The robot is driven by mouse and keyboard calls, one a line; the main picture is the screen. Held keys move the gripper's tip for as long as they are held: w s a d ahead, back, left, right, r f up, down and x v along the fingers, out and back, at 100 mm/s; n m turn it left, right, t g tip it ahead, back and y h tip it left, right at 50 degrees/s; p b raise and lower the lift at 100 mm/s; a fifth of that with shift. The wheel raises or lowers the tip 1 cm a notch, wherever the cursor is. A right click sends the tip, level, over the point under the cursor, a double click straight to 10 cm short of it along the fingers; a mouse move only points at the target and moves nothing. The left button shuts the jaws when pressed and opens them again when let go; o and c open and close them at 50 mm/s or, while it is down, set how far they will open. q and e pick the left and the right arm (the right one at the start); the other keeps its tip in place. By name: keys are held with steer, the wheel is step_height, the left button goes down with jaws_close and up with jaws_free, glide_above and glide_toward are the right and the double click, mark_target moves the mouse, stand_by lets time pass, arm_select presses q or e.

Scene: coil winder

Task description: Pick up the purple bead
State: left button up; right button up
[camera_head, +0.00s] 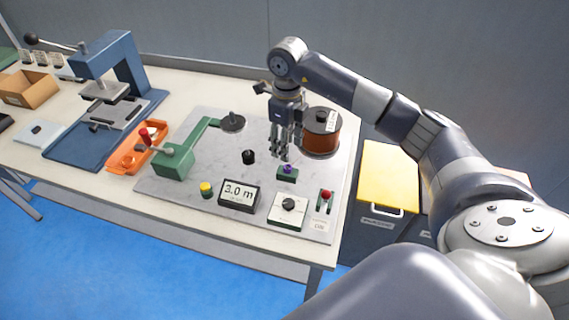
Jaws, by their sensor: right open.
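The purple bead (288,167) is small and sits on top of a small green block (287,176) on the grey marbled board (222,187). My right gripper (280,154) points down just above and slightly left of the bead, close to it. It is open, with nothing seen between its fingers. Whether a finger touches the bead cannot be told at this size. My left gripper is not in view.
A copper wire spool (321,138) stands right beside my right gripper. A black knob (249,157), a green hand crank (175,160), a "3.0 m" display (239,194), a dial box (288,211) and a red-topped lever (326,199) surround the bead. A blue press (121,62) stands left.

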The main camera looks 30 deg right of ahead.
mark_target(287, 167)
steer(key=shift+s+f, duration=0.3)
steer(key=shift+f, duration=0.8)
step_height(287, 167, down, 5)
steer(key=shift+a+r+p, duration=0.1)
steer(key=shift+p, duration=1.05)
steer(key=shift+f, duration=0.2)
steer(key=shift+c, duration=0.5)
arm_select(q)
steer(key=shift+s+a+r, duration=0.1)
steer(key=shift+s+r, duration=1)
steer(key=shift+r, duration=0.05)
arm_select(e)
steer(key=c, duration=0.7)
